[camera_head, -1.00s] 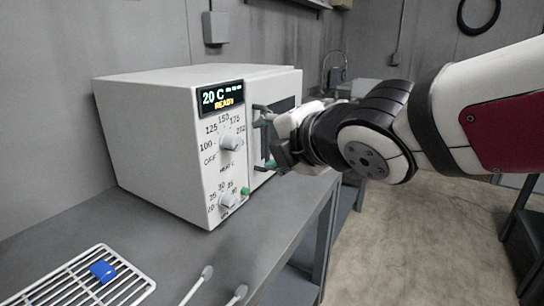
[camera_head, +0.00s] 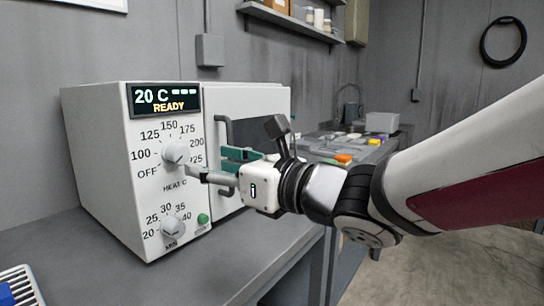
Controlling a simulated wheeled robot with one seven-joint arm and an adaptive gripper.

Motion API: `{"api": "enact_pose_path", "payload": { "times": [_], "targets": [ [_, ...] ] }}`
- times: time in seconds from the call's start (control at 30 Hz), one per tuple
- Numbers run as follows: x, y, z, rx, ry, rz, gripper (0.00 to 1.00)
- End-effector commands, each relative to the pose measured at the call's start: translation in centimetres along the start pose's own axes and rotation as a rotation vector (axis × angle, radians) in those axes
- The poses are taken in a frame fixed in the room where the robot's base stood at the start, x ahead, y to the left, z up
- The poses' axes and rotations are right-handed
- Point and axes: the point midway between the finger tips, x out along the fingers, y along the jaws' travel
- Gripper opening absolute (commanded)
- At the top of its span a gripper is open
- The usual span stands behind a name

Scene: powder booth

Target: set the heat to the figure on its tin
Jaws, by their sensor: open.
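The white oven (camera_head: 100,160) stands on the grey bench against the wall. Its display (camera_head: 165,99) reads 20 C and READY. The HEAT C knob (camera_head: 176,152) sits in a dial marked OFF, 100, 125, 150, 175, 200 and 225; which mark it points to is unclear. The MIN knob (camera_head: 173,227) and a green START button (camera_head: 203,218) are below. My gripper (camera_head: 207,162) is open and empty, its fingers pointing left just right of the heat knob. One fingertip appears close to the knob; contact cannot be told. No tin with a readable figure is visible.
The oven door handle (camera_head: 222,132) is partly behind my gripper. A wire rack (camera_head: 24,284) with a blue piece (camera_head: 6,295) lies at bottom left. A wall shelf (camera_head: 290,24) holds small containers. A far counter (camera_head: 335,150) holds coloured items. The bench front is clear.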

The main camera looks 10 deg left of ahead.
Motion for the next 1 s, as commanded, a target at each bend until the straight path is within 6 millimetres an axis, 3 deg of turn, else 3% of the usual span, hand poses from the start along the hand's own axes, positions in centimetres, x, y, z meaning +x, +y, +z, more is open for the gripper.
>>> {"api": "enact_pose_path", "payload": {
  "times": [0.2, 0.4, 0.6, 0.87, 0.9, 1.0],
  "targets": [
    [4.4, 0.0, -0.1, 0.002, 0.001, 0.001, 0.51],
    [7.2, 0.0, -0.1, 0.002, 0.001, -0.001, 0.51],
    [8.5, 0.0, -0.1, 0.002, 0.001, -0.002, 0.51],
    [8.6, -0.1, 0.0, 0.002, 0.001, -0.002, 0.51],
    [8.6, -0.1, 0.0, 0.002, 0.001, -0.002, 0.49],
    [8.6, -0.1, 0.0, 0.002, 0.001, -0.002, 0.26]
  ]
}}
